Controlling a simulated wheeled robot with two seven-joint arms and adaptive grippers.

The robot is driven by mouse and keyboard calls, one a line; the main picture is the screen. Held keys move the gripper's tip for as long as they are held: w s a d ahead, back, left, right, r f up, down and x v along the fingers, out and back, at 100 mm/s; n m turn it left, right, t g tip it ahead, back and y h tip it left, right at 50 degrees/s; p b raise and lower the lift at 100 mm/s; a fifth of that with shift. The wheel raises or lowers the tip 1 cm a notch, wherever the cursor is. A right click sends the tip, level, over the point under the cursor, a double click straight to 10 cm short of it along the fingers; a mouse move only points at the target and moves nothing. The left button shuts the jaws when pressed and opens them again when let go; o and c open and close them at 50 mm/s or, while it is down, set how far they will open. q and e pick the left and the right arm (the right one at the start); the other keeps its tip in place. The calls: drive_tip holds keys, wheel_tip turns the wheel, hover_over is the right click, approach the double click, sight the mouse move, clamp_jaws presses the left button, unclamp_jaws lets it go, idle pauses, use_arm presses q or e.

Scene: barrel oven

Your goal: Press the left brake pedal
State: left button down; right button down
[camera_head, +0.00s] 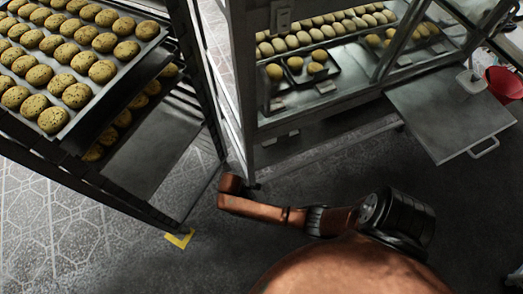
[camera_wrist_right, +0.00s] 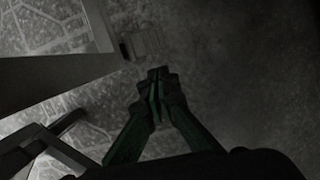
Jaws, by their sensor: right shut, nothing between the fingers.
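In the right wrist view my right gripper (camera_wrist_right: 157,76) is shut and empty, its green-tinted fingers pointing toward the floor. Just beyond its fingertips a small pale grey plate (camera_wrist_right: 147,42) shows low by the floor, beside the foot of a metal frame post (camera_wrist_right: 70,68). It may be the brake pedal, but the picture is too dark to be sure. The fingertips look close to the plate, and I cannot tell whether they touch it.
A rack (camera_head: 160,217) with trays of cookies stands at left. A glass-fronted metal cabinet (camera_head: 247,90) with baked goods stands at the back centre. A grey panel with a handle (camera_head: 447,110) juts out at right. Dark floor (camera_head: 470,215) is clear at right.

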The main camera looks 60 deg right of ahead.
drive_tip(key=shift+v, duration=2.25)
